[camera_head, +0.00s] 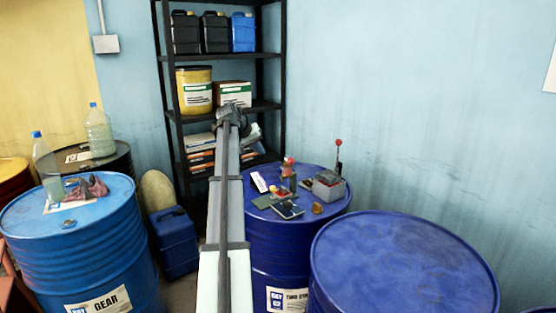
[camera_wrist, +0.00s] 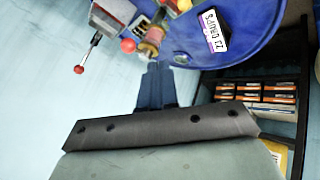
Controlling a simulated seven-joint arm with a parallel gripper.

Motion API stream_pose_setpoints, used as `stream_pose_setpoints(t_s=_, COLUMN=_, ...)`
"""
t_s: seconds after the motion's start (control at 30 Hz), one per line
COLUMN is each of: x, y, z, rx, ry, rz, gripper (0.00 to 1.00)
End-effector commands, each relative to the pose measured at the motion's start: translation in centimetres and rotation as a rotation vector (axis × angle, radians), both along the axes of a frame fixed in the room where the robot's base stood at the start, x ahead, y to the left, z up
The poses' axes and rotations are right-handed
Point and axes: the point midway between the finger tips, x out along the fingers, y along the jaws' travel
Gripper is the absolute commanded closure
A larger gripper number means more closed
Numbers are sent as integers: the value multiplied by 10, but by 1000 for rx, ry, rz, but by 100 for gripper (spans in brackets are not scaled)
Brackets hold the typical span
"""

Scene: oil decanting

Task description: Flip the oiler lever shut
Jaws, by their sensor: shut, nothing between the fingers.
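The oiler (camera_head: 287,173) seems to be the small brass-coloured fitting with red parts on the blue drum's top. In the wrist view the oiler (camera_wrist: 151,42) is close, at the top middle, with a red ball (camera_wrist: 128,45) at its side that looks like its lever knob. The lever arm itself is too small to make out. My gripper (camera_wrist: 156,70) is shut and empty, its dark fingers pointing toward the oiler. The tips appear just short of it; contact cannot be told. The head view shows my arm, but the fingers cannot be made out there.
A grey box (camera_head: 328,187) with a red-knobbed rod (camera_head: 338,150) stands right of the oiler. A bare blue drum (camera_head: 405,260) is at front right. A shelf rack (camera_head: 282,60) stands behind.

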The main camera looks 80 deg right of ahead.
Motion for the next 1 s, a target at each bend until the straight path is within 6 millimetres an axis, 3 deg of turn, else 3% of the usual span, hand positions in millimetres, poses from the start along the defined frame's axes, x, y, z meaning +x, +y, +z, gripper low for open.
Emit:
stream_pose_setpoints(t_s=0.27, x=-10, y=-15, z=-20, rx=2, ry=0, rz=-1, gripper=100)
stream_pose_setpoints(t_s=0.7, x=-35, y=-56, z=-79, rx=2, ry=0, rz=-1, gripper=100)
stream_pose_setpoints(t_s=1.0, x=-66, y=-65, z=-70, rx=-1, ry=-1, rz=0, gripper=100)
